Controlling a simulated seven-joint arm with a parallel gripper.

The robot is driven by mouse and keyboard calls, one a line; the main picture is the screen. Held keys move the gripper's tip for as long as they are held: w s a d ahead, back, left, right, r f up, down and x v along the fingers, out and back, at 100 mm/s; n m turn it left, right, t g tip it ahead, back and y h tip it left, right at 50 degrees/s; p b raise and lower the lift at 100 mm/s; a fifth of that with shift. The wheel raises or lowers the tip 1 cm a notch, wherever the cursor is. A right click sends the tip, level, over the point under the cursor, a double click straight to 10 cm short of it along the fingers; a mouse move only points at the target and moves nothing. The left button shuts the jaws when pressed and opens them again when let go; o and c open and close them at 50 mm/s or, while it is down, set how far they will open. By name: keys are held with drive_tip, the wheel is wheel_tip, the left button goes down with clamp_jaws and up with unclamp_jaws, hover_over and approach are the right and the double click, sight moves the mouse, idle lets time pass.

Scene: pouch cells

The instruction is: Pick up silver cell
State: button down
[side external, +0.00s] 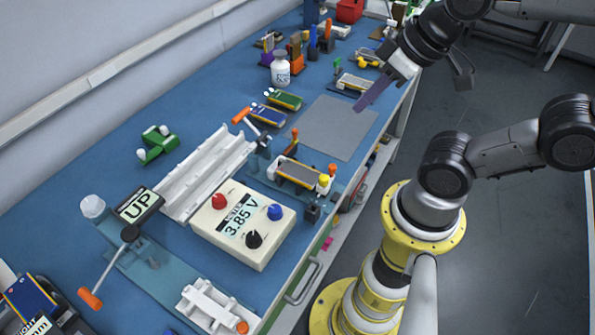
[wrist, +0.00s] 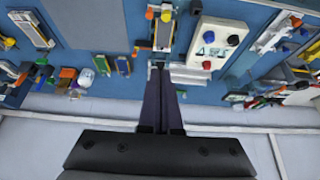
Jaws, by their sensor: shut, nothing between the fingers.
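A flat grey-silver cell (side external: 300,174) appears to lie in a fixture with orange and yellow knobs, beside the meter box; it also shows at the top middle of the wrist view (wrist: 163,35). A second greyish flat piece (side external: 356,82) lies in a white tray farther back, and I cannot tell if it is a silver cell. My gripper (side external: 358,108) has long dark purple fingers, shut together and empty. It hangs above the bench near the grey mat, apart from the cells. The fingers (wrist: 160,68) point toward the fixture in the wrist view.
A cream meter box (side external: 240,222) reads 3.85 V. A grey mat (side external: 335,127) lies bare on the blue bench. Green and blue cells (side external: 285,100) lie beside it.

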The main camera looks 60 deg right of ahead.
unclamp_jaws()
idle(0.3)
drive_tip(key=shift+w, duration=0.1)
drive_tip(key=g, duration=0.4)
hover_over(296, 170)
drive_tip(key=s, duration=0.1)
wheel_tip(296, 170, down, 17)
drive_tip(key=shift+s+r, duration=0.1)
drive_tip(key=shift+w+f, duration=0.2)
drive_tip(key=shift+f, duration=1.3)
drive_tip(key=shift+w+f, duration=0.2)
drive_tip(key=shift+f, duration=1.25)
